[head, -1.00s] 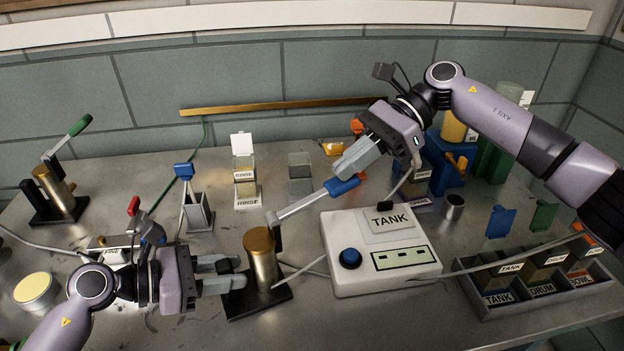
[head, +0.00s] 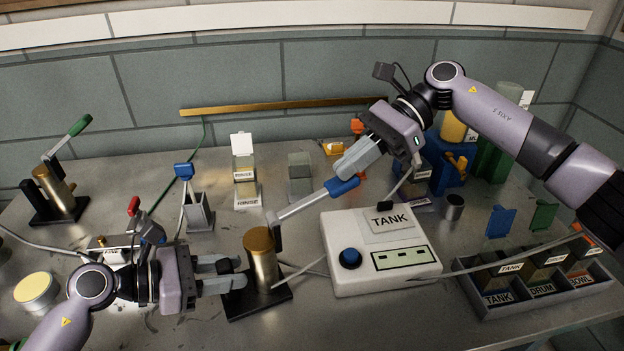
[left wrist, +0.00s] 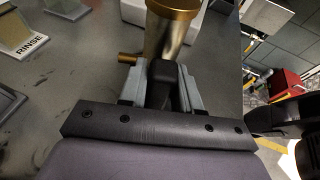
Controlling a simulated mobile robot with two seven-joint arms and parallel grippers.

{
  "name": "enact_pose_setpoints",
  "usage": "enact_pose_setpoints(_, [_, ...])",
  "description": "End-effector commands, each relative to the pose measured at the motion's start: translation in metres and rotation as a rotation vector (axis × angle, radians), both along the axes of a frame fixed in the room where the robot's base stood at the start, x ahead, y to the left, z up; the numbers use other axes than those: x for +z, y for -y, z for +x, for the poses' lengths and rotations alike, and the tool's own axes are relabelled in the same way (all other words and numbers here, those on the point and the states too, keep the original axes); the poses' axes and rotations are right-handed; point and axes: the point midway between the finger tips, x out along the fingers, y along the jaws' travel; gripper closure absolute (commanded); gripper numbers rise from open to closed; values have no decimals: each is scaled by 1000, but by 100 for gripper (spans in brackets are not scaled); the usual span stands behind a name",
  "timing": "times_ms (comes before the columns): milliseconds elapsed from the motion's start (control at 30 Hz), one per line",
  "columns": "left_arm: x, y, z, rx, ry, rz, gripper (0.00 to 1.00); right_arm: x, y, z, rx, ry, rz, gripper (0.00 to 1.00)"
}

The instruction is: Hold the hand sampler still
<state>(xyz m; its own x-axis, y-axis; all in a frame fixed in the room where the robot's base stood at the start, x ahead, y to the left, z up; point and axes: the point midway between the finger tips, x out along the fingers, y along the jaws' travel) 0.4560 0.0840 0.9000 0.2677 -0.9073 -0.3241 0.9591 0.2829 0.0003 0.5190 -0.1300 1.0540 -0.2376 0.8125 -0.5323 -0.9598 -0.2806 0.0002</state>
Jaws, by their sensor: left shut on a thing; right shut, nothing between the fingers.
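The hand sampler is a brass cylinder (head: 262,257) on a black base, with a lever arm ending in a blue handle (head: 342,186) that points up and to the right. My left gripper (head: 238,276) is shut on the sampler's black grip at the left of the cylinder. In the left wrist view the fingers (left wrist: 162,85) sit on both sides of the black grip (left wrist: 162,78), with the brass body beyond. My right gripper (head: 350,168) is shut and empty, its fingertips just above the blue handle. I cannot tell whether they touch it.
A white box (head: 384,270) labelled TANK, with a blue button, stands right of the sampler. A labelled tray (head: 545,296) lies at the right. A RINSE holder (head: 246,192) stands behind. A green-handled device (head: 56,188) is at the far left.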

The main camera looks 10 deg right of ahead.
Motion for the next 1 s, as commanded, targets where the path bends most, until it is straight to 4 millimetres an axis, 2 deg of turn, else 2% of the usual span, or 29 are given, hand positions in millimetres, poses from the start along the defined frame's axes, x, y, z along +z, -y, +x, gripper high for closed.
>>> enact_pose_setpoints(700, [0,0,0,0,0,1,100,31,-14,-4,2,0,-2,100])
enact_pose_setpoints(1000, [-1,0,0,0,-1,2,100,34,-15,-4,1,0,0,100])
